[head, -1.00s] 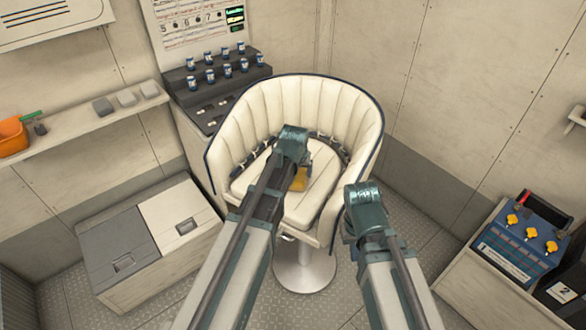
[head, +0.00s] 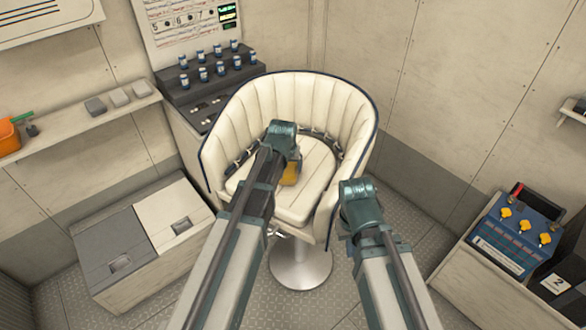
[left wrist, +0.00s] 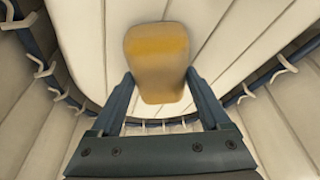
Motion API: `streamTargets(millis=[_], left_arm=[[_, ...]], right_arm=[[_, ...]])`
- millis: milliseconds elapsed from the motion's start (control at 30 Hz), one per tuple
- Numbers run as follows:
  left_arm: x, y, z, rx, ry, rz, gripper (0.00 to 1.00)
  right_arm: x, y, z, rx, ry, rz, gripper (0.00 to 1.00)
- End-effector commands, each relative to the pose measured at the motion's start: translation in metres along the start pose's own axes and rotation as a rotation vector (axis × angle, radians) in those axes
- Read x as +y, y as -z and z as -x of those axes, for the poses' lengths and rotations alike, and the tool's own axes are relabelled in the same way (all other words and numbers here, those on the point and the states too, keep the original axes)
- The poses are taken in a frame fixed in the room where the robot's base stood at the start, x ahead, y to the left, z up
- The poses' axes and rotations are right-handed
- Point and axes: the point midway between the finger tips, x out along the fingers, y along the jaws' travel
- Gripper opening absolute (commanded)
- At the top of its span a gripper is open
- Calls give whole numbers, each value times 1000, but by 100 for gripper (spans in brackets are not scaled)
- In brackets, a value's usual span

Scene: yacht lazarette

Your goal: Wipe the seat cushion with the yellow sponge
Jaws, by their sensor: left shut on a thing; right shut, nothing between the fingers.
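The cream seat cushion (head: 309,196) belongs to a white tub chair (head: 298,108) with a dark trim, standing on a metal pedestal. The yellow sponge (head: 290,174) is over the cushion, partly hidden behind my left arm. In the left wrist view the sponge (left wrist: 157,62) sits between the fingertips of my left gripper (left wrist: 160,85), which is shut on it. The cushion (left wrist: 220,30) shows behind the sponge; I cannot tell whether they touch. My left gripper also shows in the head view (head: 287,165). My right gripper (head: 350,235) is shut and empty, right of the chair.
A low two-lid locker (head: 140,240) is at left. A shelf (head: 75,128) holds grey blocks and an orange container (head: 10,135). A blue box with yellow knobs (head: 512,235) is at right.

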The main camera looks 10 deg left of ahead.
Motion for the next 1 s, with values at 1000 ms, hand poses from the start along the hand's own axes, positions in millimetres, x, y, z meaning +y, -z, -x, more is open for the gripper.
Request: streamTargets(millis=[1000], left_arm=[[-39, 21, -8, -1, 2, 0, 35]], right_arm=[[0, 0, 1, 0, 0, 0, 0]])
